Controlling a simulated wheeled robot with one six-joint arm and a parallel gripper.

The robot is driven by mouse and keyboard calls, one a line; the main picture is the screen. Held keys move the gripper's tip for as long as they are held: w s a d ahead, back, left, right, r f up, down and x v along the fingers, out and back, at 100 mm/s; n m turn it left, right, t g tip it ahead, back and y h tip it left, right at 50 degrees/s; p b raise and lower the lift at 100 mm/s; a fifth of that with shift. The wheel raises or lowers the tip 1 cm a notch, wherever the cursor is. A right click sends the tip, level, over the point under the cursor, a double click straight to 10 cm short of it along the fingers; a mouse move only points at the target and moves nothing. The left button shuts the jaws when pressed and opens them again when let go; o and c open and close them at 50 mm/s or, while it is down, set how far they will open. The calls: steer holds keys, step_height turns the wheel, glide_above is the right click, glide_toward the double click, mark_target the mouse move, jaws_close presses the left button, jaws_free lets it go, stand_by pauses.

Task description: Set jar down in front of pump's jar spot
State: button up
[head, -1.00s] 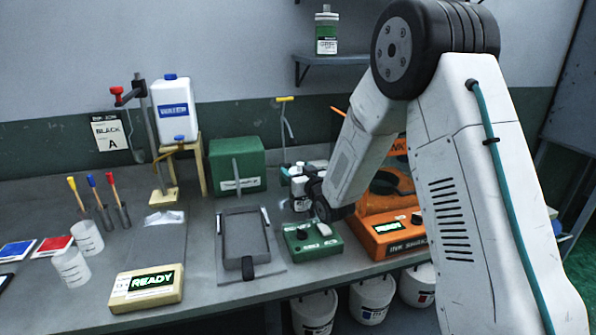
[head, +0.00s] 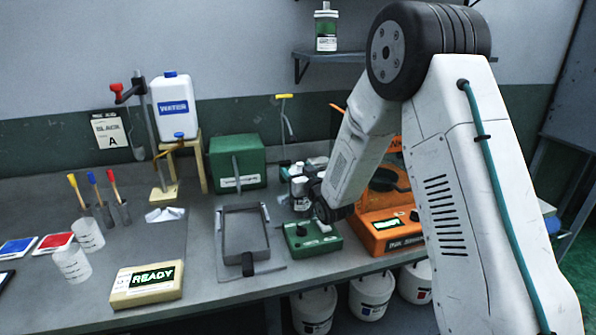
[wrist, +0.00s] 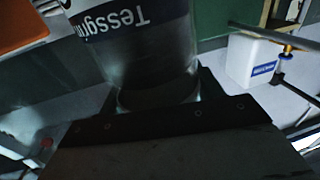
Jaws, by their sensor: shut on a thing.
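The jar (wrist: 145,55) fills the upper middle of the wrist view, clear-walled with a dark blue label whose white lettering reads upside down. My gripper (wrist: 158,98) is shut on it. In the head view my gripper (head: 316,190) is at the far end of the arm, above the back of the green control box (head: 312,241). A small white and dark shape (head: 299,187) at its left seems to be the held jar. The pump and its jar spot are hard to make out; small white and green equipment (head: 303,168) stands just behind, partly hidden by my wrist.
The orange machine (head: 386,234) stands close right, partly behind my arm. A grey tray (head: 230,252) lies left on the bench and a green box (head: 237,160) behind it. A white water jug (head: 174,108) stands on a wooden stand. White buckets (head: 372,296) hang below the bench edge.

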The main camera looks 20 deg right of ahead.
mark_target(299, 163)
steer(key=shift+s+f, duration=0.2)
steer(key=shift+f, duration=0.45)
steer(key=o, duration=1.9)
steer(key=shift+f, duration=0.1)
steer(key=shift+w+r, duration=0.1)
steer(key=shift+r, duration=0.25)
step_height(299, 163, up, 4)
steer(key=shift+f, duration=0.25)
steer(key=shift+s+r, duration=0.35)
steer(key=shift+s, duration=0.3)
steer(key=s, duration=0.5)
steer(key=s+r, duration=0.1)
steer(key=s, duration=0.8)
steer(key=shift+s+r, duration=0.3)
